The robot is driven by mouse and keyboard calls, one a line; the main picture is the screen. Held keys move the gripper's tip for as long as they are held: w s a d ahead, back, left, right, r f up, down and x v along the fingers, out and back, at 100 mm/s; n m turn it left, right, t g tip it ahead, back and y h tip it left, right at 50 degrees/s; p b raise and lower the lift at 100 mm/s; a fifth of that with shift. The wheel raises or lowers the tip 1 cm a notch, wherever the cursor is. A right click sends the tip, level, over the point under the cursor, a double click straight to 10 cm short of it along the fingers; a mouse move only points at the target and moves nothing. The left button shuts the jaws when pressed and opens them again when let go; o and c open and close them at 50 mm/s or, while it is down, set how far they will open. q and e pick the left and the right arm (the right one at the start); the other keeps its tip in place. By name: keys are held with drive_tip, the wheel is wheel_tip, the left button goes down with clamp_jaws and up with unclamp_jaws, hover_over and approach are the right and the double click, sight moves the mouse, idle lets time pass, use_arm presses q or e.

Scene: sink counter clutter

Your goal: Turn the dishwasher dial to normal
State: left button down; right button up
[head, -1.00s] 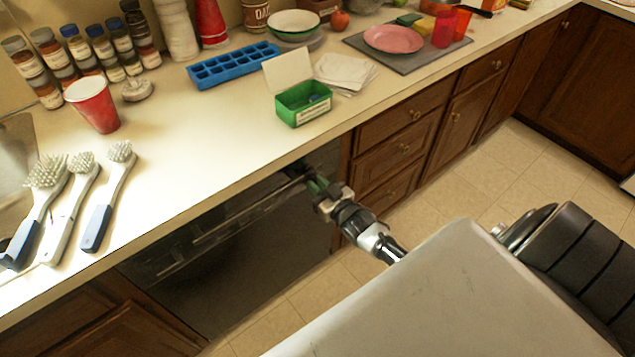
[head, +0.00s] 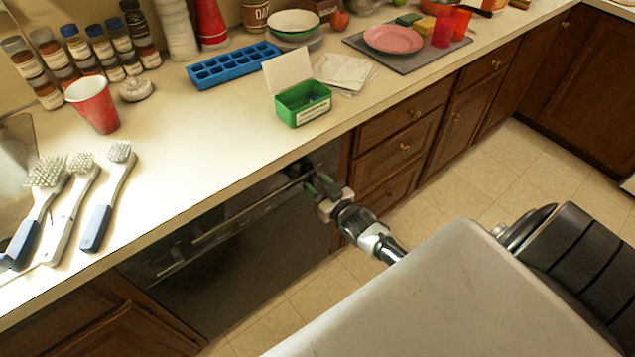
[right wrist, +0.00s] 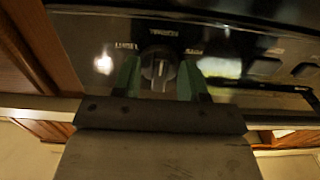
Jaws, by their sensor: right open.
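The dishwasher (head: 235,265) is a dark front panel under the counter, with a long bar handle (head: 245,215). Its round dial (right wrist: 158,66) shows in the right wrist view, with printed labels to its left, above and to its right. In the head view the right gripper (head: 316,186) is at the dishwasher's upper right, and the dial is hidden there. My left gripper is not in view.
The counter edge (head: 230,187) overhangs the dishwasher just above my right gripper. Wooden drawers (head: 400,152) stand to the right. On the counter are brushes (head: 108,195), a red cup (head: 93,105), a green box (head: 303,104) and a blue ice tray (head: 233,66). The floor tiles are clear.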

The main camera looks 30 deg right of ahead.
drive_tip(key=s, duration=1)
drive_tip(key=shift+s+d, duration=0.4)
drive_tip(key=shift+d, duration=0.05)
drive_tip(key=s+a+f+g, duration=0.1)
drive_tip(key=s+f+g, duration=0.25)
drive_tip(key=f, duration=0.45)
drive_tip(key=s+a+f+g+h, duration=0.1)
drive_tip(key=s+f+g, duration=0.1)
drive_tip(key=s+f, duration=0.4)
drive_tip(key=s+a+f+g, duration=0.1)
drive_tip(key=s+f+g, duration=0.2)
drive_tip(key=f, duration=0.6)
drive_tip(key=s+a+f+g, duration=0.2)
drive_tip(key=s+f, duration=0.2)
drive_tip(key=s, duration=0.3)
drive_tip(key=s+a+f+n+g, duration=0.1)
drive_tip(key=s+a+f+g, duration=0.1)
drive_tip(key=s, duration=0.5)
drive_tip(key=s+a+f+g, duration=0.2)
drive_tip(key=s+f+g, duration=0.2)
drive_tip(key=s, duration=0.3)
drive_tip(key=shift+s+a+f+n, duration=0.3)
drive_tip(key=shift+a+f, duration=0.1)
drive_tip(key=shift+f, duration=0.45)
drive_tip(key=shift+w+g, duration=0.1)
drive_tip(key=shift+g, duration=0.15)
